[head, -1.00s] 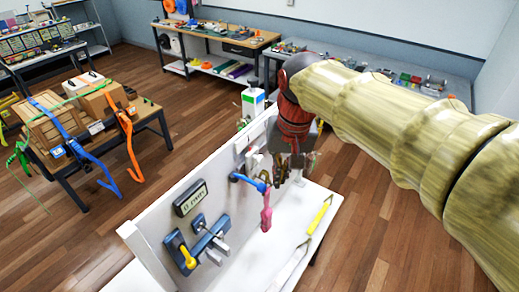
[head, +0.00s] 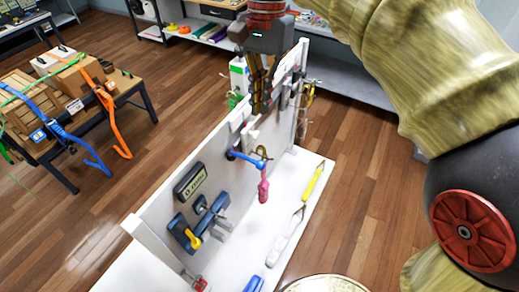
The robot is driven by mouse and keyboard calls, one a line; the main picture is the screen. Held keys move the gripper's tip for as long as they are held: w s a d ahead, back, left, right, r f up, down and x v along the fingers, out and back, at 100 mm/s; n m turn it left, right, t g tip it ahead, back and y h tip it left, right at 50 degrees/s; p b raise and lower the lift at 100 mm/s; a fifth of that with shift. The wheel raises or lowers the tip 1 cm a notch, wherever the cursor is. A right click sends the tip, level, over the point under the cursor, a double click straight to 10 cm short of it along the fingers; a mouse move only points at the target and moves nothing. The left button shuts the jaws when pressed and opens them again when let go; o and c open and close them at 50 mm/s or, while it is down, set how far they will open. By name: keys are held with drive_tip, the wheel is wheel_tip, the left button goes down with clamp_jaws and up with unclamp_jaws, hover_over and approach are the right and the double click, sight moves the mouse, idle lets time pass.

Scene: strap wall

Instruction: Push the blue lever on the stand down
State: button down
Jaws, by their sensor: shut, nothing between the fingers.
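A blue lever (head: 245,157) sticks out from the front of the white upright panel of the stand (head: 165,215), roughly level. A pink piece (head: 263,190) hangs from its outer end. My gripper (head: 260,108) points down with its fingers together and empty. In the picture it is above the blue lever, near the panel's top edge, and looks apart from the lever. The gap in depth is hard to judge.
A dark box with a label (head: 192,182) and a blue-grey fixture with a yellow handle (head: 193,238) sit on the panel left of the lever. A yellow-handled tool (head: 313,182) lies on the white base. A table with strapped boxes (head: 125,85) stands at the left.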

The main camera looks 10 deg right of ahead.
sight(259, 161)
drive_tip(key=f, duration=0.4)
drive_tip(key=s+f, duration=0.1)
drive_tip(key=f, duration=0.4)
drive_tip(key=s+f, duration=0.1)
drive_tip(key=f, duration=0.3)
drive_tip(key=shift+s+a+f+b, duration=0.1)
drive_tip(key=shift+a+f+b, duration=0.25)
drive_tip(key=shift+f, duration=0.05)
drive_tip(key=shift+f, duration=0.1)
